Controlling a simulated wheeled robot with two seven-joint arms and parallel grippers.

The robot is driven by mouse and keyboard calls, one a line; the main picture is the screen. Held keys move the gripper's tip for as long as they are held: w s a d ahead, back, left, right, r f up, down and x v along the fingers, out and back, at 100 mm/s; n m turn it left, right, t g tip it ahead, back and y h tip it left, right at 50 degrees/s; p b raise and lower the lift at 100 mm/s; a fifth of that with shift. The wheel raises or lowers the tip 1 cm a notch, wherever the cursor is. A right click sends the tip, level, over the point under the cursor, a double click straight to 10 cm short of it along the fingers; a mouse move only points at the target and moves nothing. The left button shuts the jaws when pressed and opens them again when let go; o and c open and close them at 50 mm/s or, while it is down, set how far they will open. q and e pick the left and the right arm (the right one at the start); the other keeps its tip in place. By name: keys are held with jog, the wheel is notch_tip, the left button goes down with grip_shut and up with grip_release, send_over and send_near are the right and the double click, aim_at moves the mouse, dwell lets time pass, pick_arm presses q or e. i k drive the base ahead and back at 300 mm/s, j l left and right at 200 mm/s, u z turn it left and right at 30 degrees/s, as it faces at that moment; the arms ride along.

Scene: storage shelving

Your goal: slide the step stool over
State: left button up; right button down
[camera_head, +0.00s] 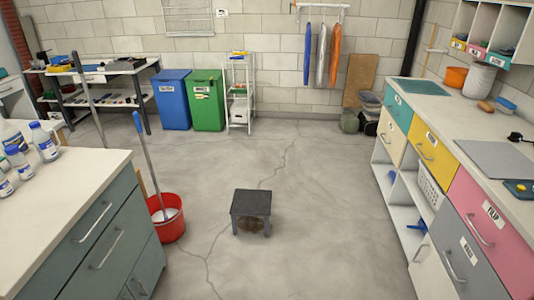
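A small dark grey step stool (251,203) stands upright on the concrete floor near the middle of the head view. It has a square flat top and short legs. Something brownish shows in the shade beneath it, too dark to tell what. Neither of my grippers shows in this view.
A red bucket (168,222) with a mop stands left of the stool, beside a grey-green drawer cabinet (105,240). A counter with coloured drawers (480,213) lines the right. Blue (172,100) and green (207,103) bins and a white rack (239,95) stand behind. The floor around the stool is mostly clear.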

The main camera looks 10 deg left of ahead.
aim_at(246, 202)
jog(key=i+u, duration=0.2)
jog(key=i, duration=0.3)
jog(key=i+l+u, duration=0.2)
jog(key=i, duration=0.25)
jog(key=i+l+u, duration=0.25)
jog(key=i, duration=0.25)
jog(key=i+l+u, duration=0.2)
jog(key=i, duration=0.25)
